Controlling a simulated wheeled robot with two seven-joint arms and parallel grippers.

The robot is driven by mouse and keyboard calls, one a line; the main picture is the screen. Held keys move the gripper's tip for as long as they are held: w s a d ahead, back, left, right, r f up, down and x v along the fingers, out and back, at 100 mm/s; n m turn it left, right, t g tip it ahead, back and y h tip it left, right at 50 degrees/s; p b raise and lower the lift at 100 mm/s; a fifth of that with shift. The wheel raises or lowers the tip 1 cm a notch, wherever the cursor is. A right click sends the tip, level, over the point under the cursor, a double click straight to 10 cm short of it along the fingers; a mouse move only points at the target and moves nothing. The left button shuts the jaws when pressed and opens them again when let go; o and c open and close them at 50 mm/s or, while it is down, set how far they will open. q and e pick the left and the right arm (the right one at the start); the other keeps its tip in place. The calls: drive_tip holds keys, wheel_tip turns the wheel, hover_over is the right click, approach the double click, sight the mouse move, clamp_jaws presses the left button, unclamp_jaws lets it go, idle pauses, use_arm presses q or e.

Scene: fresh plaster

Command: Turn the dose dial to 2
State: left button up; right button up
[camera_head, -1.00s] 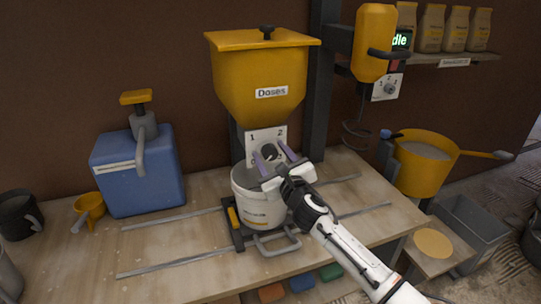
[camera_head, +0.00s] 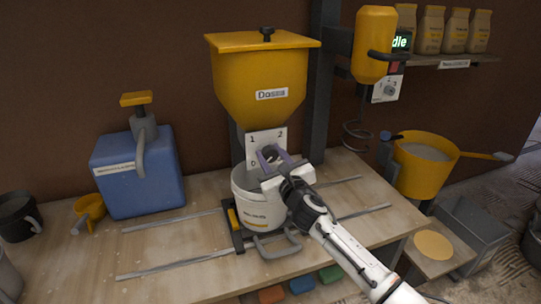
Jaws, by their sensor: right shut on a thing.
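The yellow hopper labelled "Doses" (camera_head: 262,75) stands at the back middle of the bench. Below it is a white dial plate (camera_head: 252,143) with the marks 1, 2 and what looks like D or 0. The grey dose dial (camera_head: 270,153) sits on this plate, partly hidden by my right gripper. My right gripper (camera_head: 270,156), with purple fingers, is shut on the dial above the white bucket. Where the dial points cannot be made out. My left gripper is not in view.
A white bucket (camera_head: 256,212) stands under the hopper between metal rails. A blue canister (camera_head: 150,175) with a pump is at left. A yellow mixing tub (camera_head: 420,175) is at right.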

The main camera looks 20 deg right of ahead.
drive_tip(key=m, duration=1.4)
drive_tip(key=shift+f, duration=0.1)
drive_tip(key=m, duration=0.4)
drive_tip(key=shift+a+m, duration=0.1)
drive_tip(key=shift+m, duration=0.2)
drive_tip(key=m, duration=0.8)
drive_tip(key=shift+p, duration=0.35)
drive_tip(key=m+p, duration=0.1)
drive_tip(key=m, duration=0.3)
drive_tip(key=shift+m, duration=0.3)
drive_tip(key=shift+m+p, duration=0.35)
drive_tip(key=shift+m, duration=1.45)
